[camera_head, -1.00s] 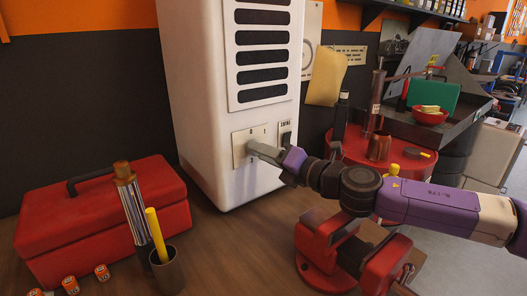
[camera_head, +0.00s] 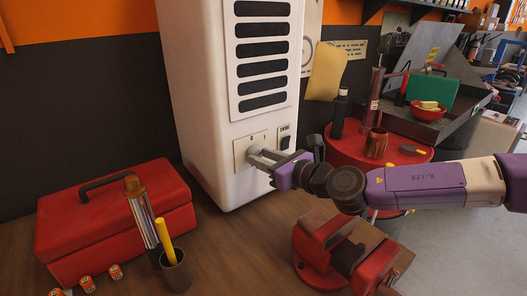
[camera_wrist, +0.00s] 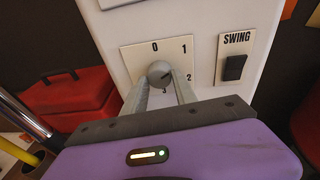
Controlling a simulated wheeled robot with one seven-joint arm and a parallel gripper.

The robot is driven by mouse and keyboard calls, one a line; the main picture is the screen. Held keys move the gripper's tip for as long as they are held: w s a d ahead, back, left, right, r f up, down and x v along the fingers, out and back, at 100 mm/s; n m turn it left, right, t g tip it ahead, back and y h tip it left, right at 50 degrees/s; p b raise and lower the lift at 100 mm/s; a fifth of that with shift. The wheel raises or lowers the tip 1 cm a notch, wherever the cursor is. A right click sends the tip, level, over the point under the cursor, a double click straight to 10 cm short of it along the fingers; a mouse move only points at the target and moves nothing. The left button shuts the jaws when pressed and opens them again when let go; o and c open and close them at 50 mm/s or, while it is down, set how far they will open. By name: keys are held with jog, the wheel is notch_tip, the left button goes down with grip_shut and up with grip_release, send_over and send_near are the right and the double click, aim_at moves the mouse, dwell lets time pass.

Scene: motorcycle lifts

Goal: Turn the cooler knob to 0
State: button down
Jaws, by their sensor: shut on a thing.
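The cooler (camera_head: 225,110) is a tall white unit with dark vents. Its round grey knob (camera_wrist: 159,73) sits on a pale plate (camera_wrist: 133,60) marked 0 at the top, 1 at upper right, 2 at right and 3 below. A dark mark on the knob appears to point right, towards 2, but is small. My gripper (camera_wrist: 160,82) is shut on the knob, one finger on each side, in the wrist view. In the head view, my gripper (camera_head: 258,158) reaches the plate from the right and its fingers mostly hide the knob.
A black SWING switch (camera_wrist: 234,67) is right of the plate. A red toolbox (camera_head: 110,225) and a cup (camera_head: 176,272) with a yellow stick stand left. A red vise (camera_head: 335,245) is below my arm. A red round table (camera_head: 350,150) is behind it.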

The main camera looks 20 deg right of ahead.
jog(key=n+p, duration=0.2)
jog(key=n, duration=0.1)
jog(key=n+h+p, duration=0.1)
jog(key=shift+a+r+n, duration=0.15)
jog(key=shift+r+n, duration=0.1)
jog(key=shift+n, duration=0.05)
jog(key=n+h+p, duration=0.1)
jog(key=n, duration=0.1)
jog(key=n+p, duration=0.1)
jog(key=n, duration=0.2)
jog(key=shift+f+t+h, duration=0.15)
jog(key=shift+t+h, duration=0.25)
jog(key=shift+n, duration=0.4)
jog(key=c, duration=1)
grip_release()
jog(key=shift+a, duration=0.1)
jog(key=b+v, duration=0.1)
jog(key=v, duration=0.7)
jog(key=shift+f, duration=0.1)
